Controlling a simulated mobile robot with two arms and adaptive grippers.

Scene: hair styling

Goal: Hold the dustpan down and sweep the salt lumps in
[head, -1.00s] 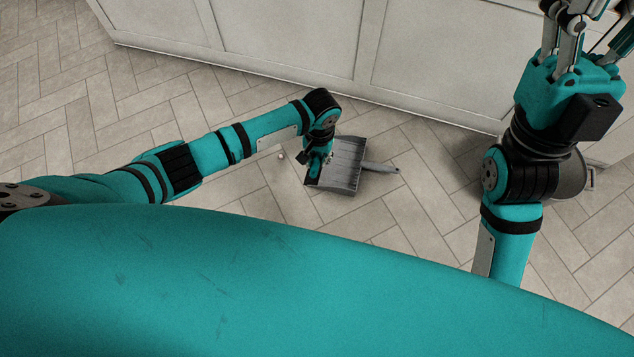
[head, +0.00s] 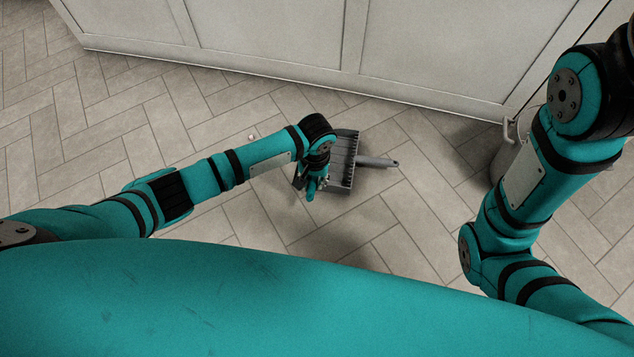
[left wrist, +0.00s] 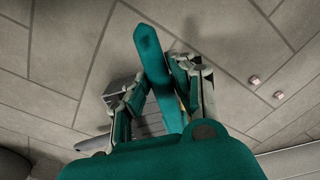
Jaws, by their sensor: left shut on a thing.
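A grey ridged dustpan (head: 343,166) lies on the floor, its handle (head: 378,162) pointing right. It is partly hidden behind the fingers in the left wrist view (left wrist: 150,124). My left gripper (head: 312,184) is at the pan's left edge. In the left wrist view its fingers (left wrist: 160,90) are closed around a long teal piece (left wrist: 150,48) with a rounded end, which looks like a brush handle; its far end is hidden. Small pale salt lumps (left wrist: 254,79) lie on the floor; one shows left of the gripper (head: 252,136). My right gripper is out of view.
White cabinets (head: 270,40) run along the back of the tiled floor. A grey container with a handle (head: 508,158) stands partly behind my right arm. The floor (head: 420,225) between the dustpan and that arm is clear.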

